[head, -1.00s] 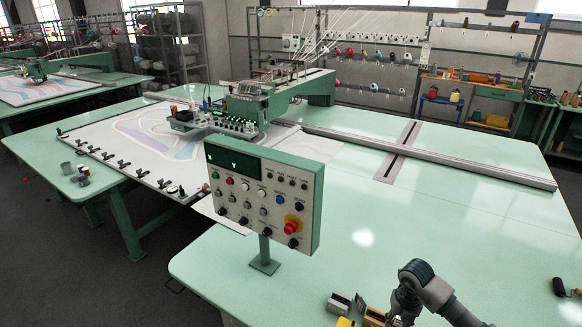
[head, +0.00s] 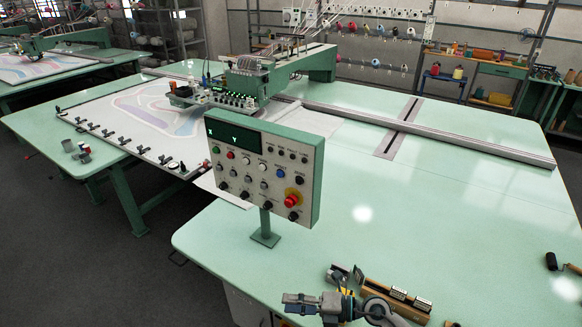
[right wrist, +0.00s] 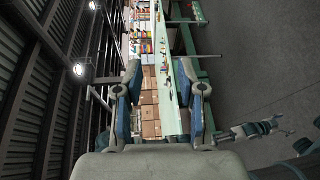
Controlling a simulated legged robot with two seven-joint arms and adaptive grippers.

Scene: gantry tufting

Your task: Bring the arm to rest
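My right gripper (head: 287,303) is low in the head view, near the table's front edge, pointing left. In the right wrist view its two fingers (right wrist: 160,72) stand apart with nothing between them. It is empty and clear of the control panel, which stands above and to the left. A grey jointed part, which looks like my left gripper (right wrist: 262,126), shows at the right of the right wrist view. The left arm does not show in the head view.
The control panel (head: 262,172) stands on a post on the green table (head: 450,230). A wooden tray with small items (head: 398,294) lies just behind my right arm. A black roller (head: 551,261) lies at the right edge. The table's middle right is clear.

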